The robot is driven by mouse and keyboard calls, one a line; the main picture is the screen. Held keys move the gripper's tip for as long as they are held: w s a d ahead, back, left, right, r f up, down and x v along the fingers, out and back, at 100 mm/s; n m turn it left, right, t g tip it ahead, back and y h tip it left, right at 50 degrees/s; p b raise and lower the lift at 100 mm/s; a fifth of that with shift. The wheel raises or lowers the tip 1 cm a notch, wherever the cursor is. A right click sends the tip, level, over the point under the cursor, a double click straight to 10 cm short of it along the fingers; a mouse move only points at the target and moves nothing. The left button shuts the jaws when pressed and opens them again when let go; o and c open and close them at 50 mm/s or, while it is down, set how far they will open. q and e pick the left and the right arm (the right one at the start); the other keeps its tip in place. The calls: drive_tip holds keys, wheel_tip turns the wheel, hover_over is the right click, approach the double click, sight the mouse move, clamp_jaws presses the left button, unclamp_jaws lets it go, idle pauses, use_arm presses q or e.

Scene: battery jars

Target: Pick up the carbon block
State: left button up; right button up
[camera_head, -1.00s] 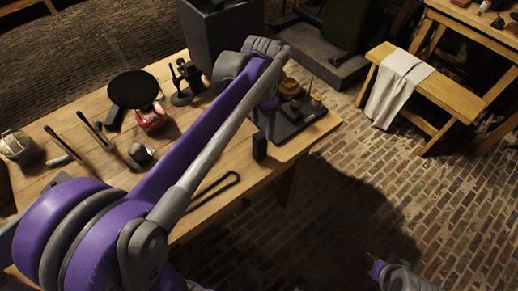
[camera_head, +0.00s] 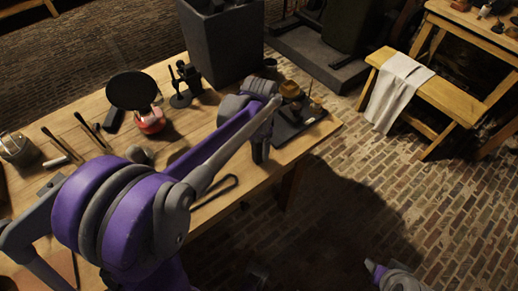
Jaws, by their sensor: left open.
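A small dark upright block (camera_head: 258,154), which looks like the carbon block, stands near the front right edge of the wooden table (camera_head: 225,165). My left arm reaches over the table from the left. My left gripper (camera_head: 262,142) points down at the block and is open. Its fingers overlap the block in this view, and I cannot tell whether they touch it. The arm hides part of the table. A part of my right arm shows at the bottom right; its fingers are not clearly seen.
A dark tray (camera_head: 300,128) with small items lies just right of the gripper. A bent dark rod (camera_head: 217,190) lies at the front edge. A round black pan-like disc (camera_head: 134,90), a red object (camera_head: 150,121) and a grey bin (camera_head: 222,45) stand further back.

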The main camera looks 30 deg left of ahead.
use_arm(q)
clamp_jaws()
idle(0.5)
